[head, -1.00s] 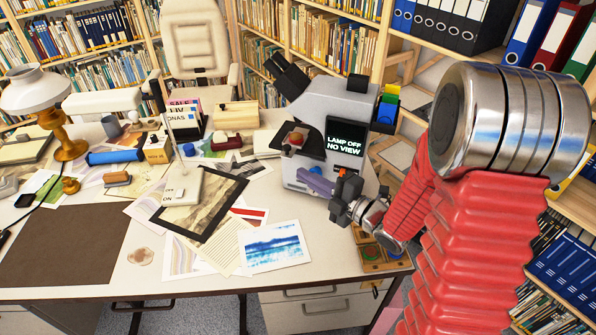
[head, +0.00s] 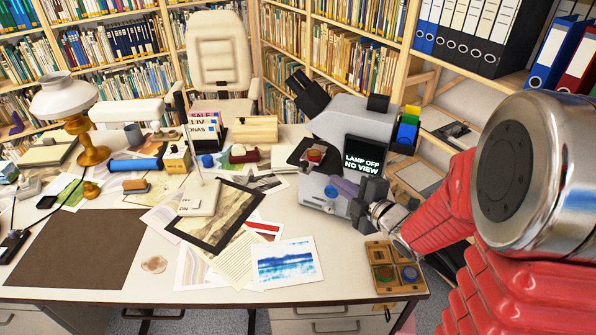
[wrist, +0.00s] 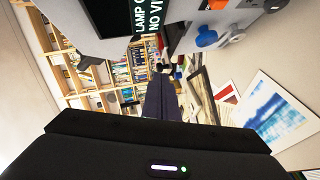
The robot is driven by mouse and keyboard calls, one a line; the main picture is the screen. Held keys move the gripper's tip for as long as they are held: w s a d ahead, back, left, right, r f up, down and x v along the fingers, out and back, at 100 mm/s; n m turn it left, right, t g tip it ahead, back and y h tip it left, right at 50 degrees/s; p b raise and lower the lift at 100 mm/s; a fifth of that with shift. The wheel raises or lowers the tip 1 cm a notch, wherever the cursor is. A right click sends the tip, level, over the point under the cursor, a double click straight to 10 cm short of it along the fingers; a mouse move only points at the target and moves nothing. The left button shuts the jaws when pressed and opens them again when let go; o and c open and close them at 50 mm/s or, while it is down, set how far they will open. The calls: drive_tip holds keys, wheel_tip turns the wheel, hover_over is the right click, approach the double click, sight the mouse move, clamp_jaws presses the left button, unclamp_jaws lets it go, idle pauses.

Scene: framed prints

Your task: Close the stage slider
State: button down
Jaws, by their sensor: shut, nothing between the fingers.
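The grey-white microscope (head: 343,125) stands at the desk's right side; its screen (head: 363,158) reads "LAMP OFF NO VIEW". Its dark stage (head: 300,150) carries a red knob-like piece (head: 315,155). A blue knob (head: 331,191) is on the lower front, also visible in the wrist view (wrist: 207,37). I cannot tell which part is the stage slider. My gripper (head: 334,181) has purple fingers, shut and empty, in front of the microscope below the screen; contact is unclear. The fingers also show in the wrist view (wrist: 160,78).
A wooden tray with coloured round pieces (head: 381,255) sits at the desk's right corner, below my arm. Framed and loose prints (head: 286,262) lie left of the microscope. Coloured boxes (head: 408,127) stand behind it, with bookshelves beyond.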

drive_tip(key=s+d+r+m+g+h, duration=0.3)
drive_tip(key=s+d+r+m+h, duration=0.45)
drive_tip(key=m, duration=0.45)
drive_tip(key=s+a+m+g, duration=0.2)
drive_tip(key=s+a+m, duration=0.1)
drive_tip(key=s, duration=0.6)
drive_tip(key=s+a+m+g, duration=0.3)
drive_tip(key=s+m, duration=0.2)
drive_tip(key=s, duration=0.5)
drive_tip(key=shift+s+a+r+y, duration=0.25)
drive_tip(key=shift+r+y, duration=0.15)
drive_tip(key=shift+y, duration=0.05)
drive_tip(key=shift+s, duration=0.1)
